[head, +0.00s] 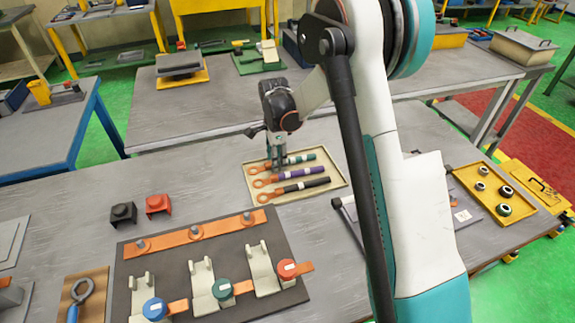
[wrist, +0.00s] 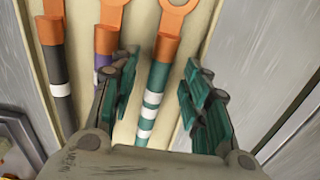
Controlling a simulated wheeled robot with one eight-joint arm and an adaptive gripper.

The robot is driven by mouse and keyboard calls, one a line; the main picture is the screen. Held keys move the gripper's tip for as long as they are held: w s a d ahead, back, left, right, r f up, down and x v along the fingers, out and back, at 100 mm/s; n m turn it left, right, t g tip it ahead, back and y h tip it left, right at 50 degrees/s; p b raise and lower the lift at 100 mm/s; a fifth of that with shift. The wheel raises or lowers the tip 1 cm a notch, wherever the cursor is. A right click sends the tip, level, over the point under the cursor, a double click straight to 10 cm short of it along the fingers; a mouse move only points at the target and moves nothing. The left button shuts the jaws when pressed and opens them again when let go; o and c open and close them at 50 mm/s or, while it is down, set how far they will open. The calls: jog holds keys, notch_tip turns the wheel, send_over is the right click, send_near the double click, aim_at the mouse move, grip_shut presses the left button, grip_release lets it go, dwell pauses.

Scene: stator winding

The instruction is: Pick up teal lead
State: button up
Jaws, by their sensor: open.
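The teal lead (head: 300,159) lies at the back of a beige tray (head: 334,190), with an orange ring lug at its left end. In the wrist view the teal lead (wrist: 156,90) has white bands and runs between the teal-padded fingers of my gripper (wrist: 163,100). My gripper (head: 277,165) is open above the lead, near its lug end. The fingers do not appear to press on it. A purple lead (head: 295,173) and a black lead (head: 308,185) lie beside it in the tray; one finger partly hides the purple lead in the wrist view.
A dark board (head: 262,305) with an orange bar, clips and blue, green and red round terminals stands in front. Black (head: 123,214) and red (head: 158,205) blocks sit left of the tray. A yellow tray (head: 513,205) with several rings is at right.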

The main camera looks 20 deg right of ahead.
jog(key=shift+f, duration=0.4)
jog(key=shift+r, duration=0.1)
grip_shut()
